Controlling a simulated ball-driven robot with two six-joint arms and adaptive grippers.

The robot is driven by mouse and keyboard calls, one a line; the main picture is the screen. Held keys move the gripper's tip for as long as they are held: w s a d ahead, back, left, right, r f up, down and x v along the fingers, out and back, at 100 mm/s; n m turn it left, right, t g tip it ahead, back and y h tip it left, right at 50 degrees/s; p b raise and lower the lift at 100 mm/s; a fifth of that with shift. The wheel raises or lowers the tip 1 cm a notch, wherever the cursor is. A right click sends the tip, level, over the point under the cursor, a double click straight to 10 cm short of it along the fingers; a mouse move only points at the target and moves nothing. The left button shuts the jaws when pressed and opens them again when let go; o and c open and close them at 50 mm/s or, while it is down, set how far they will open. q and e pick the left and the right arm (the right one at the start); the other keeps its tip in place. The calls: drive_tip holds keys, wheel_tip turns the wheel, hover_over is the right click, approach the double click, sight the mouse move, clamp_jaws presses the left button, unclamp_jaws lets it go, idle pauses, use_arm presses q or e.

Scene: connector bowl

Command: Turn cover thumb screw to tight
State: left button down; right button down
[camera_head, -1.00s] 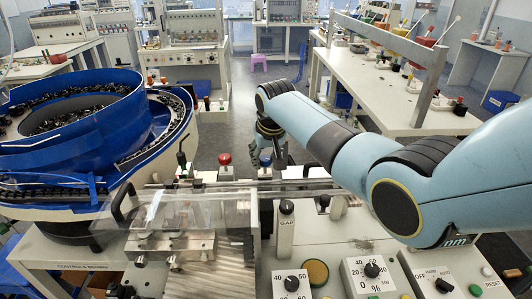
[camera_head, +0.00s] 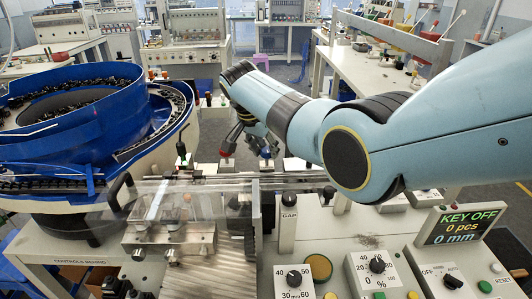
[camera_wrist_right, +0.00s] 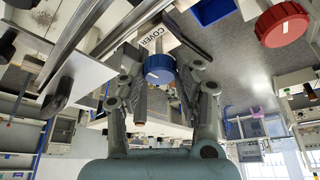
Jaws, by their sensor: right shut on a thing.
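The cover thumb screw is a blue knob (camera_wrist_right: 159,68) with a small white mark, beside a white label reading COVER (camera_wrist_right: 160,36) in the right wrist view. In the head view the blue knob (camera_head: 265,163) sits on the rail behind the clear cover. My right gripper (camera_head: 252,148) reaches down to it from above. In the right wrist view its two fingers (camera_wrist_right: 163,84) are on either side of the blue knob and shut on it. The fingers hide part of the knob. My left gripper is not in view.
A clear cover (camera_head: 160,205) lies over the track in front. A blue bowl feeder (camera_head: 75,150) fills the left. A control panel with a KEY OFF display (camera_head: 462,225) is at the right.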

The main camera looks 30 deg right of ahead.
drive_tip(key=shift+w+m+b, duration=0.1)
drive_tip(key=shift+m+b, duration=0.35)
drive_tip(key=shift+m, duration=0.25)
drive_tip(key=shift+r+g, duration=0.1)
drive_tip(key=shift+g, duration=0.2)
drive_tip(key=c, duration=0.9)
unclamp_jaws()
drive_tip(key=shift+c, duration=0.2)
drive_tip(key=v, duration=1.2)
drive_tip(key=shift+a, duration=0.15)
